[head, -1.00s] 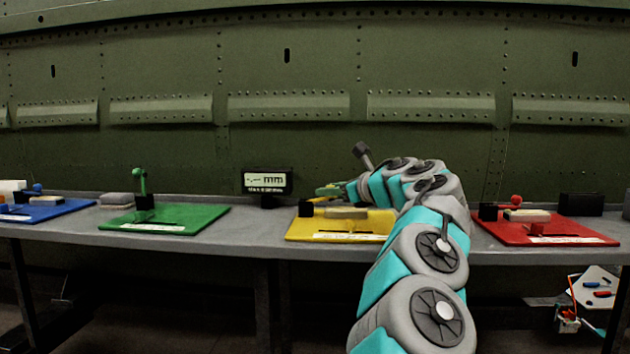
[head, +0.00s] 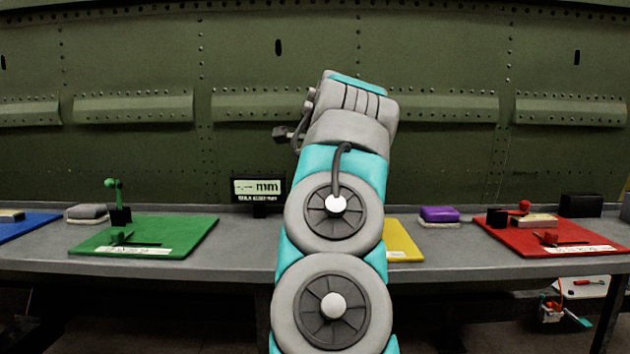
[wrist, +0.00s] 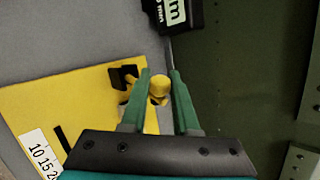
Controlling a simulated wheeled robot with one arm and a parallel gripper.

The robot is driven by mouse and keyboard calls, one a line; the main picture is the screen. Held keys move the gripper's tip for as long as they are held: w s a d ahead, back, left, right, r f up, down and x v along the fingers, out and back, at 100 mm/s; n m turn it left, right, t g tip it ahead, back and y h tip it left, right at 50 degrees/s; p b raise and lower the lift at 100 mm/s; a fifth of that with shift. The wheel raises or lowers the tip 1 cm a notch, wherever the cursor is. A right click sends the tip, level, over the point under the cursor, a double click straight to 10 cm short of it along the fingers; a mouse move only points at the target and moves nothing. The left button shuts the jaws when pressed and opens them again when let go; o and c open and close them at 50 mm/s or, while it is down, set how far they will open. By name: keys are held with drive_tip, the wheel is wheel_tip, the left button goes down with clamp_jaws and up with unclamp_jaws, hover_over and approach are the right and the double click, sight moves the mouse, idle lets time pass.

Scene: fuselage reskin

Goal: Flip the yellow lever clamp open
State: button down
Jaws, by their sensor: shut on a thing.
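The yellow lever clamp shows in the wrist view, with a black block (wrist: 123,76) and a round yellow knob (wrist: 159,86) on its lever. It stands by the corner of the yellow board (wrist: 45,95). My gripper (wrist: 160,74) has green fingers, one on each side of the knob, and is shut on it. The knob stands up between the fingers. In the head view, my arm hides the clamp, my gripper and most of the yellow board (head: 403,243).
A digital mm display (head: 258,188) stands left of my arm; its dark housing (wrist: 184,14) is close beyond my fingertips. The green board (head: 145,235) is left, the red board (head: 560,232) right. A purple block (head: 439,214) sits between. The green fuselage wall (head: 440,60) rises behind the bench.

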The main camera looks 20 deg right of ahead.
drive_tip(key=shift+w+a+n+g+h+p, duration=0.25)
drive_tip(key=shift+a+n+h+p, duration=0.1)
drive_tip(key=shift+a+h, duration=0.25)
drive_tip(key=shift+w+a+n+g+h+p, duration=0.1)
drive_tip(key=shift+a+n+g+h+p, duration=0.25)
drive_tip(key=shift+h, duration=0.35)
drive_tip(key=shift+a, duration=0.15)
drive_tip(key=c, duration=0.7)
unclamp_jaws()
drive_tip(key=shift+f, duration=0.1)
drive_tip(key=shift+b+v, duration=0.3)
drive_tip(key=shift+v, duration=3.6)
